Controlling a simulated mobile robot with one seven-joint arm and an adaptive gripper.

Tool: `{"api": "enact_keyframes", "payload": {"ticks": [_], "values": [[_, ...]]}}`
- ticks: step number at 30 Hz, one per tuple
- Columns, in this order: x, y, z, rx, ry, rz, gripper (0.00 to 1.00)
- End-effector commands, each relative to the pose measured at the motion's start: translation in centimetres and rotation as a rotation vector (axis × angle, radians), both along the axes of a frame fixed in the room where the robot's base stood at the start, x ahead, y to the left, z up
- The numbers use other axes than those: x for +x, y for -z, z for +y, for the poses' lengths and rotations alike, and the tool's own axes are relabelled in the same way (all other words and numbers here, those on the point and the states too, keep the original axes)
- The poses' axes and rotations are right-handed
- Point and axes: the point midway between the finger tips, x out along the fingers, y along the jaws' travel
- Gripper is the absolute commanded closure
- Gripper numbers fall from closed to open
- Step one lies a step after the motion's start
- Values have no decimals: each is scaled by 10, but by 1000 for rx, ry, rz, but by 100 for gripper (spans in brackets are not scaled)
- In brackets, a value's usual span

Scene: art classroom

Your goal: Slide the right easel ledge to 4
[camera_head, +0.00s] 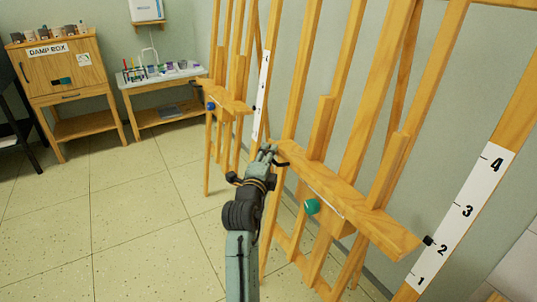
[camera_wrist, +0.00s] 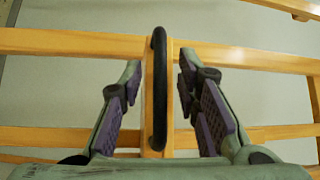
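The right easel's wooden ledge (camera_head: 370,218) sits low on its frame in the head view. A green knob (camera_head: 312,206) is on its front. The black pointer (camera_head: 428,240) at its right end is level with about 2 on the white scale (camera_head: 467,210), marked 1 to 4. A black handle (camera_head: 282,162) is at the ledge's left end. My gripper (camera_head: 268,150) is beside this handle. In the wrist view the handle (camera_wrist: 159,90) stands upright between the two spread fingers of my gripper (camera_wrist: 160,68), with gaps on both sides.
A left easel (camera_head: 235,103) with a blue knob (camera_head: 211,105) and its own scale (camera_head: 262,95) stands behind. A damp box cabinet (camera_head: 62,68) and a low table (camera_head: 160,84) with art supplies are at the back left. The tiled floor at left is clear.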

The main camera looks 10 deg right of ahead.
Motion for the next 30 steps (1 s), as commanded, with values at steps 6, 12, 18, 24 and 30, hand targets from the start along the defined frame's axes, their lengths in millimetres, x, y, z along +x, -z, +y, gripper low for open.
{"api": "enact_keyframes", "payload": {"ticks": [6,12,18,24,30], "values": [[2,0,-1,0,-1,-1,70],[2,0,-1,0,-1,-1,79],[2,0,0,0,-1,-1,92],[1,0,0,0,-1,-1,100],[1,0,0,-1,-1,0,100]]}}
